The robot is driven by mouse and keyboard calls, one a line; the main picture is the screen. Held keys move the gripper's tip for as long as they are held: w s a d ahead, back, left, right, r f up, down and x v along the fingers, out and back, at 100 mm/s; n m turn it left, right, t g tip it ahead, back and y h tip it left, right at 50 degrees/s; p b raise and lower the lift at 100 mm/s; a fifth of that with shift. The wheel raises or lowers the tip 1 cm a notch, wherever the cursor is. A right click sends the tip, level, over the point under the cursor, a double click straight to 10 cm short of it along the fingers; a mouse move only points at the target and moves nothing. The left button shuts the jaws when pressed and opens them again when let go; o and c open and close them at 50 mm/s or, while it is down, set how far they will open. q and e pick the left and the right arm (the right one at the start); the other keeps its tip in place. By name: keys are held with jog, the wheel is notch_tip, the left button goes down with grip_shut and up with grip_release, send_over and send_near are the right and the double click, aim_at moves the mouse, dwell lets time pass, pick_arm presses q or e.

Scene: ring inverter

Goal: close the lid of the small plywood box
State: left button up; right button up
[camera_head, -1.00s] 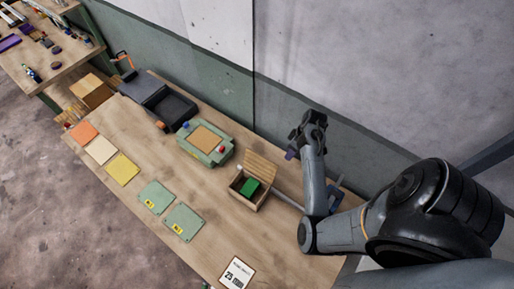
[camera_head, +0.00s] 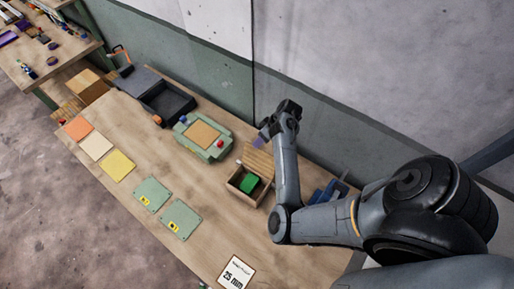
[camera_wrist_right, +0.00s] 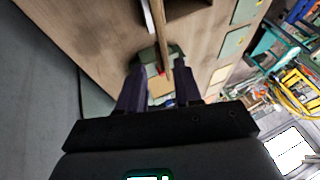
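The small plywood box (camera_head: 236,191) stands on the workbench with a green block (camera_head: 249,183) inside. Its lid (camera_head: 259,160) is open, raised at the back side of the box. In the right wrist view the lid (camera_wrist_right: 159,32) shows nearly edge-on as a thin strip, and part of the box (camera_wrist_right: 188,8) is at the top edge. My right gripper (camera_head: 260,140) is just above and behind the raised lid. In the wrist view its two dark fingers (camera_wrist_right: 157,68) are apart, with the lid's edge in line with the gap; contact cannot be told. My left gripper is not in view.
A green fixture (camera_head: 217,153) with a tan plate stands left of the box, and a black tray (camera_head: 168,105) farther left. Green plates (camera_head: 152,194) and coloured sheets (camera_head: 118,166) lie along the front. A grey wall runs behind the bench.

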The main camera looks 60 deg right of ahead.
aim_at(260, 160)
jog(key=shift+b+x, duration=0.95)
jog(key=shift+x, duration=0.65)
jog(key=c, duration=0.3)
grip_shut()
